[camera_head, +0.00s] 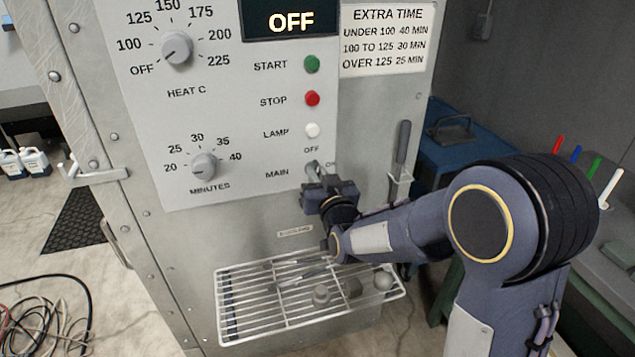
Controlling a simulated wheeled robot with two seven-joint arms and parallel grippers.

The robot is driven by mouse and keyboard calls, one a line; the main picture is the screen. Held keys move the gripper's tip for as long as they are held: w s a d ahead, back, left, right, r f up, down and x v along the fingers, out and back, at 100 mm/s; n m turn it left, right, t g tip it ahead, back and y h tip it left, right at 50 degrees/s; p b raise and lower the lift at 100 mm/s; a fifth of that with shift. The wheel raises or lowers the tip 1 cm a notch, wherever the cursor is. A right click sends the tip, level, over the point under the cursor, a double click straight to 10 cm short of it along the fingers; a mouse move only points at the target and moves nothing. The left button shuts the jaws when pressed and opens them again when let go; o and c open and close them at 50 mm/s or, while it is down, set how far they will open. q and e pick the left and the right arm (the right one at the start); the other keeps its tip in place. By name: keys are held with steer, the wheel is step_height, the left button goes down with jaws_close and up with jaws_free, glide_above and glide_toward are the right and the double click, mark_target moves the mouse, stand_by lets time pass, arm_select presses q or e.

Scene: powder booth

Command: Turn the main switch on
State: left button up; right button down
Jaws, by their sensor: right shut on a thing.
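The dark display (291,21) at the top reads OFF. My left gripper is not in view.
A wire rack (250,312) with several small parts juts out below the panel. A grey-handled tool (402,145) hangs right of the panel. Green (312,64), red (312,98) and white (312,130) buttons sit above the switch. A blue box (465,140) stands behind at right.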

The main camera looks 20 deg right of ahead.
steer(key=shift+d+f+m+b, duration=0.1)
steer(key=shift+f+m+b, duration=0.1)
steer(key=shift+m+b, duration=3.9)
steer(key=shift+d+f+m+b, duration=0.1)
steer(key=shift+f+m+b, duration=0.05)
steer(key=shift+m+b, duration=3.95)
steer(key=c, duration=1.5)
jaws_free()
